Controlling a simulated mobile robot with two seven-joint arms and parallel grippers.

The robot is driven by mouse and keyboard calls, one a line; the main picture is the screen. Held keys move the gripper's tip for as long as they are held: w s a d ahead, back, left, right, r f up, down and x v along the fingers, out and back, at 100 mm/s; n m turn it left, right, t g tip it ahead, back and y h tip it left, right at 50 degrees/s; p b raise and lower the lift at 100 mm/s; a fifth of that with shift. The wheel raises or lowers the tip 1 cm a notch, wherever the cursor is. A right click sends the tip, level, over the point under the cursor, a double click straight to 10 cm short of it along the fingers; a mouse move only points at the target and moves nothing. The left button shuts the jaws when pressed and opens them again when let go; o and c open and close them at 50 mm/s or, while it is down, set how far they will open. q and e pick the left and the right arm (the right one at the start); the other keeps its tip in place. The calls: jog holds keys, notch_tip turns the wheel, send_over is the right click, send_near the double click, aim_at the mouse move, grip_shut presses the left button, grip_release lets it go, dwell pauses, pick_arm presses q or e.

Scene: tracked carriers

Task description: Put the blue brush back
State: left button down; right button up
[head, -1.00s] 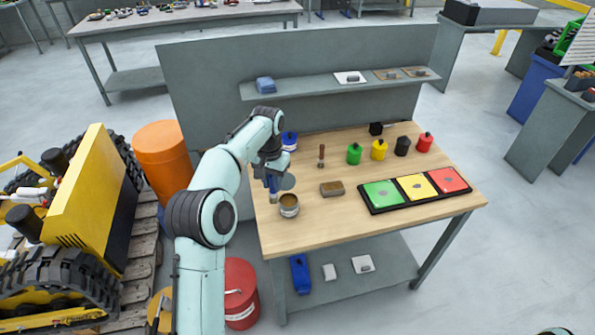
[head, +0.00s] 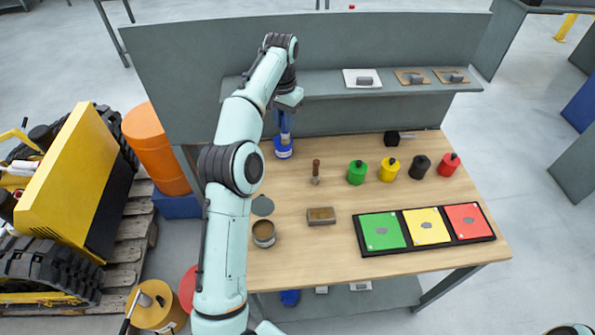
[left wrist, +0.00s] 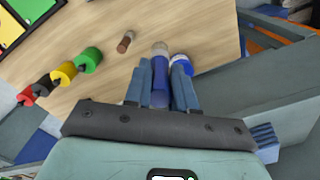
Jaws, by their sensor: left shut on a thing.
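My left gripper (head: 287,102) is shut on the blue brush (head: 285,121), above the back left of the workbench. In the left wrist view the brush (left wrist: 160,88) shows between the two fingers, with its pale tip pointing away from the gripper. A blue pot (head: 283,149) with a white band stands on the bench just below the brush. It also shows in the left wrist view (left wrist: 180,62), close beside the brush and partly behind a finger. I cannot tell whether brush and pot touch. My right gripper is not in view.
Green (head: 356,172), yellow (head: 388,169), black (head: 420,167) and red (head: 448,165) pots stand to the right. A brown-handled tool (head: 316,172), an open tin (head: 264,234) and a tray of coloured panels (head: 361,242) are also on the bench. A shelf (head: 325,87) runs above the back edge.

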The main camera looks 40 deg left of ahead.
aim_at(283, 136)
pick_arm(q)
jog(key=shift+s+f, duration=0.15)
jog(key=shift+f, duration=4.8)
jog(key=shift+s+f, duration=0.15)
jog(key=shift+f, duration=4.8)
jog(key=shift+f, duration=0.15)
jog(key=c, duration=0.9)
grip_release()
jog(key=shift+c, duration=0.2)
notch_tip(283, 136, up, 12)
jog(key=shift+r, duration=0.2)
